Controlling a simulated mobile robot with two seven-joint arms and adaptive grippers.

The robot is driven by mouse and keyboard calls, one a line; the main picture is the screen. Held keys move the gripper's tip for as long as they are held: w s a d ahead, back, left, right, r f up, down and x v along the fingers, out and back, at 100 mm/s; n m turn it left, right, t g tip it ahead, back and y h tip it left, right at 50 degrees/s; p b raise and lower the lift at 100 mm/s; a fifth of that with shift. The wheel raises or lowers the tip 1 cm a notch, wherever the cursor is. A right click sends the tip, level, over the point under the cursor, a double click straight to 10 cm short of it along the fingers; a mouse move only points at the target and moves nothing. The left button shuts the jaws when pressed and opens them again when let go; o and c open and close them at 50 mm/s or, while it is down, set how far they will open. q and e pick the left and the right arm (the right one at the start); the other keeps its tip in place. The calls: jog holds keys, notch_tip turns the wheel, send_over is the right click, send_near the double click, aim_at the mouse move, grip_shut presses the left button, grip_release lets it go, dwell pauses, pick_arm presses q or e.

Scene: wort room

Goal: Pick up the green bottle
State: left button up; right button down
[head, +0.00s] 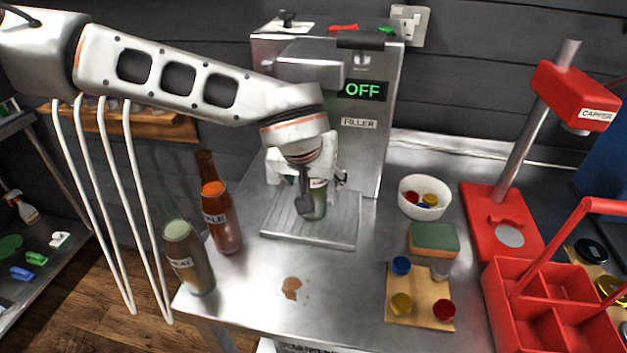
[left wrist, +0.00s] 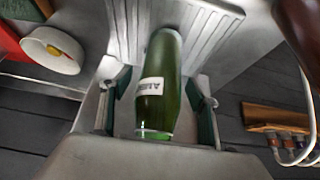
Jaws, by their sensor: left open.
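The green bottle (head: 319,202) stands on the ribbed drip tray (head: 285,222) of the filler machine, mostly hidden by my left gripper in the head view. In the left wrist view the bottle (left wrist: 158,95), with a white label, is between the two fingers. My left gripper (head: 323,188) is open around the bottle; in the left wrist view the fingers (left wrist: 160,100) lie on either side of it, and I see no clear contact. My right gripper is not in view.
The filler (head: 362,135) reads OFF. A brown bottle (head: 220,220) and a clear-necked bottle (head: 188,262) stand left of the tray. A white bowl of caps (head: 408,207), a sponge (head: 433,239), a cap board (head: 422,310), a red capper (head: 505,225) and a red carrier (head: 545,300) are on the right.

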pick_arm(q)
jog(key=c, duration=1.7)
jog(key=shift+c, duration=0.2)
jog(key=shift+r, duration=0.2)
